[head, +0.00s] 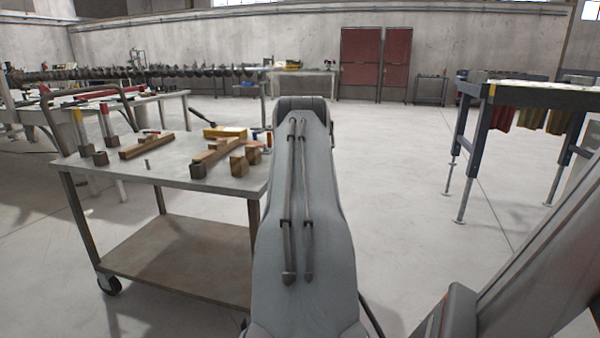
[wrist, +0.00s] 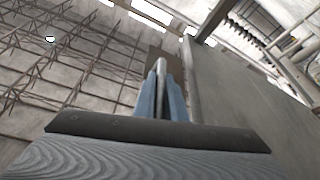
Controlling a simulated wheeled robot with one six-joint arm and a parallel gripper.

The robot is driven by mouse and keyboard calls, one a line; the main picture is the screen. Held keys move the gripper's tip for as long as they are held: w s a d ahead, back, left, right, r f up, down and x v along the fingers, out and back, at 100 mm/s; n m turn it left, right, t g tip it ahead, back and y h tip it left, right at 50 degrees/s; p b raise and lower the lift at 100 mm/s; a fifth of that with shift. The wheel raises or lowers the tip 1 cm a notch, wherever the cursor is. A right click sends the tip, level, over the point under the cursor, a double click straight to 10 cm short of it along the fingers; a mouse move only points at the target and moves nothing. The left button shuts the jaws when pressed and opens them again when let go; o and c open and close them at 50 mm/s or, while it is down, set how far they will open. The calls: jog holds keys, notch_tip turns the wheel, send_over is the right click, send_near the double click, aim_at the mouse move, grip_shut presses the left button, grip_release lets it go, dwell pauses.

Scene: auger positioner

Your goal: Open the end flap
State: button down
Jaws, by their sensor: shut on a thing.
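In the wrist view my gripper (wrist: 160,80) shows as two blue fingers close together. They are shut on a thin grey upright piece (wrist: 161,66), which looks like a bar or a panel edge. A large flat grey panel (wrist: 225,80) stands just right of the fingers. I cannot tell for sure whether this panel or the held piece is the end flap. A small brownish plate shows behind the fingertips. In the head view my arm hides the middle of the picture, and neither my gripper nor a clear end flap shows.
A metal cart (head: 215,175) with wooden blocks and clamps stands left of my arm. Behind it runs a long auger (head: 150,72). A dark-legged table (head: 530,92) stands at the right. The concrete floor (head: 400,150) between is clear. Red doors (head: 375,60) are at the back wall.

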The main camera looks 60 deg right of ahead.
jog(key=shift+s+d+f+g, duration=0.1)
jog(key=shift+s+f+g, duration=0.2)
jog(key=shift+f, duration=0.1)
jog(key=c, duration=1.8)
grip_release()
jog(key=shift+s+d, duration=0.1)
jog(key=shift+w+a+r, duration=0.15)
jog(key=shift+w+a, duration=0.05)
jog(key=shift+w, duration=0.1)
jog(key=shift+p+v, duration=0.5)
jog(key=shift+v, duration=3.4)
